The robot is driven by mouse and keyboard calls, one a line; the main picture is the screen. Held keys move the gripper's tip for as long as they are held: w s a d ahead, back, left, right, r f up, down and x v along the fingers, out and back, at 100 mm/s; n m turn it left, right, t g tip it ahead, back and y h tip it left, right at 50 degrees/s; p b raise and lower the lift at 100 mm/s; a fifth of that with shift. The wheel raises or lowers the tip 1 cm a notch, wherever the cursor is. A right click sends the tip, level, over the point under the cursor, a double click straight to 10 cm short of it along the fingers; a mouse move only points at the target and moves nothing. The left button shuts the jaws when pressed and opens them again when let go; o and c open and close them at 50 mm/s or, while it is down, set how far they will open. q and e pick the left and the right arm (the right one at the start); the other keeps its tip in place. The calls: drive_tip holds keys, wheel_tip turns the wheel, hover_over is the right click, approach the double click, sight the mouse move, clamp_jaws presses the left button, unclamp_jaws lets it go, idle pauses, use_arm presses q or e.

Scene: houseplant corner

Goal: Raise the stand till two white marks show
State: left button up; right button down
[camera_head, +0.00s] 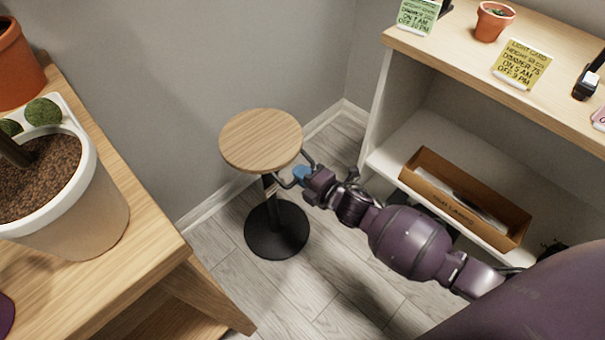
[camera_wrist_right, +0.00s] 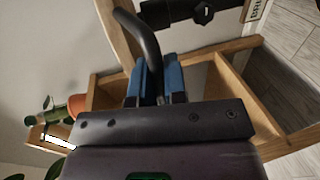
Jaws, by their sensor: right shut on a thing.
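The stand has a round wooden top (camera_head: 261,138), a dark column and a round black base (camera_head: 276,232) on the floor. My right gripper (camera_head: 300,174) is just below the top's right edge, its blue fingers shut on the stand's dark bar. In the right wrist view, a curved black handle (camera_wrist_right: 147,45) runs between the blue fingertips. A dark knob (camera_wrist_right: 203,13) shows beside it there. My left gripper is not in view.
A shelf unit (camera_head: 420,40) with a cardboard box (camera_head: 462,212) stands at the right. The grey wall is close behind the stand. Bare floor lies in front of its base.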

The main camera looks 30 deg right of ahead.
drive_tip(key=r+p, duration=0.1)
drive_tip(key=r, duration=0.2)
drive_tip(key=shift+w+r+p, duration=0.35)
wheel_tip(320, 180, up, 11)
drive_tip(key=p, duration=0.8)
hover_over(292, 159)
drive_tip(key=f+v, duration=0.1)
drive_tip(key=v, duration=0.2)
drive_tip(key=shift+s+d+r, duration=0.1)
drive_tip(key=shift+s+r, duration=0.05)
drive_tip(key=shift+s, duration=0.15)
drive_tip(key=c, duration=1.2)
unclamp_jaws()
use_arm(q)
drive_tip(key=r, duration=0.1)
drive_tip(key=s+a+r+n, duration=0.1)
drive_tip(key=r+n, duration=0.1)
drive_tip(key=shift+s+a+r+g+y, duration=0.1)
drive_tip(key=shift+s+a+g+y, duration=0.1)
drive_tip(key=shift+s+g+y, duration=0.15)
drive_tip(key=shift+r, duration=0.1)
use_arm(e)
drive_tip(key=shift+s, duration=0.15)
